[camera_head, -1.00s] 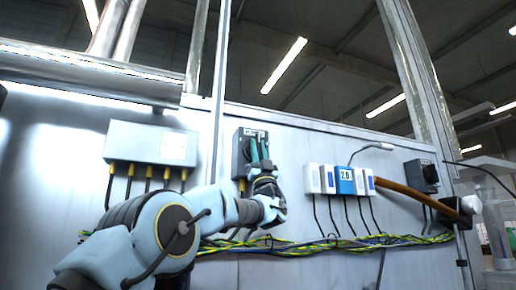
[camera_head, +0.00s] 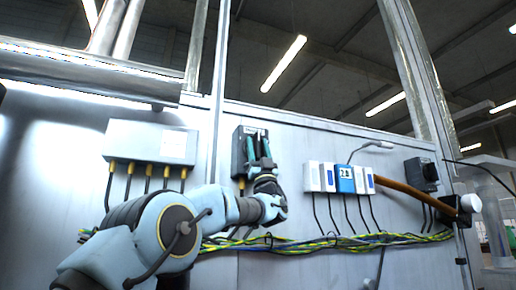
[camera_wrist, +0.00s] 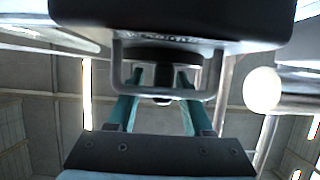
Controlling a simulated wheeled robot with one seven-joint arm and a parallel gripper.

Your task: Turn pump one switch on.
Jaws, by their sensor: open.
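A dark switch box (camera_head: 240,150) is mounted on the metal panel, left of centre in the head view, with a small label too small to read. My gripper (camera_head: 259,146) is in front of it with its two teal fingers pointing up, covering much of its face. In the wrist view, the dark box (camera_wrist: 170,18) fills the top, with a dark rotary knob (camera_wrist: 162,78) under it. My open gripper (camera_wrist: 160,92) has one finger on each side of the knob. I cannot tell whether the fingers touch it.
A grey junction box (camera_head: 150,142) is at left. White and blue modules (camera_head: 345,180) are to the right, beyond them a second dark switch box (camera_head: 421,175). Yellow-green cables (camera_head: 330,243) run along the panel below. A vertical metal post (camera_head: 217,100) stands just left of the gripper.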

